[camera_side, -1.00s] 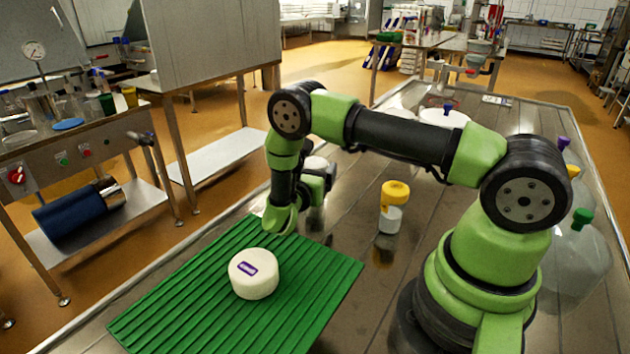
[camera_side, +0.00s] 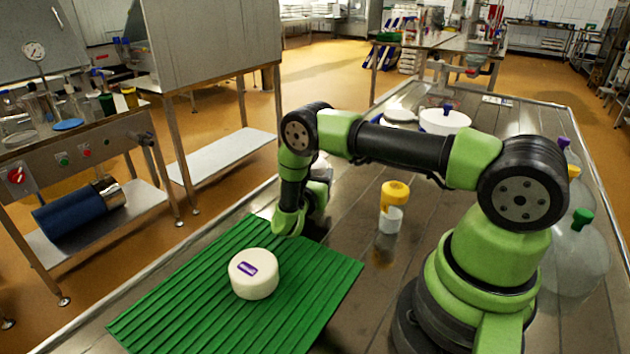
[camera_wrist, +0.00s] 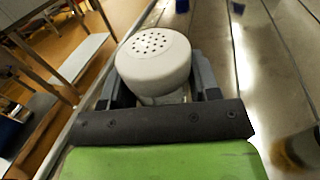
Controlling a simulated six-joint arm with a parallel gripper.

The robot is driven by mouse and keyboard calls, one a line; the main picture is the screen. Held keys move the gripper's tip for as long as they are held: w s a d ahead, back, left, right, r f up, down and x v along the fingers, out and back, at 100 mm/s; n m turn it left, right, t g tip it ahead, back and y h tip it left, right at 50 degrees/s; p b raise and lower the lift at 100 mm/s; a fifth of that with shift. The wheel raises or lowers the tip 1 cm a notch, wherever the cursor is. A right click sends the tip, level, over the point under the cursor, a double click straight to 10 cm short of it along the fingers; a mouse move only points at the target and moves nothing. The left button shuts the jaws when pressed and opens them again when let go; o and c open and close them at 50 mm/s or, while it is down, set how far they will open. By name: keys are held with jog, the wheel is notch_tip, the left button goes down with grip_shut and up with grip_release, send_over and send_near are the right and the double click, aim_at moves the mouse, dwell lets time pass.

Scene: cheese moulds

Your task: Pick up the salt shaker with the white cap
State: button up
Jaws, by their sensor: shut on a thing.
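The salt shaker with the white cap (camera_wrist: 154,58) fills the middle of the wrist view, its holed top facing the camera. My gripper (camera_wrist: 155,98) is shut on it, with a finger on each side just below the cap. In the side view my gripper (camera_side: 318,190) is past the far edge of the green mat, and my wrist mostly hides the shaker. I cannot tell how far its base is from the table. A second shaker with a yellow cap (camera_side: 395,191) stands upright on the table to the right of my gripper.
A white cheese with a purple label (camera_side: 254,274) sits on the ribbed green mat (camera_side: 190,290). A white pot with a blue knob (camera_side: 444,122) stands behind. Clear bottles (camera_side: 572,258) with coloured caps stand at the right. The table between mat and yellow-capped shaker is clear.

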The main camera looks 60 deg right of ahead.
notch_tip(320, 180, up, 10)
dwell(0.7)
jog(key=shift+a, duration=0.1)
jog(key=s+a+r+m+t+y, duration=0.1)
jog(key=a+m+t+y, duration=0.1)
jog(key=a+m, duration=0.7)
jog(key=s+a+r+m+t+y, duration=0.1)
jog(key=a+m+t, duration=0.4)
jog(key=a+m, duration=0.5)
jog(key=a+y, duration=0.1)
jog(key=a, duration=0.8)
jog(key=shift+s+t, duration=0.15)
jog(key=shift+t, duration=0.15)
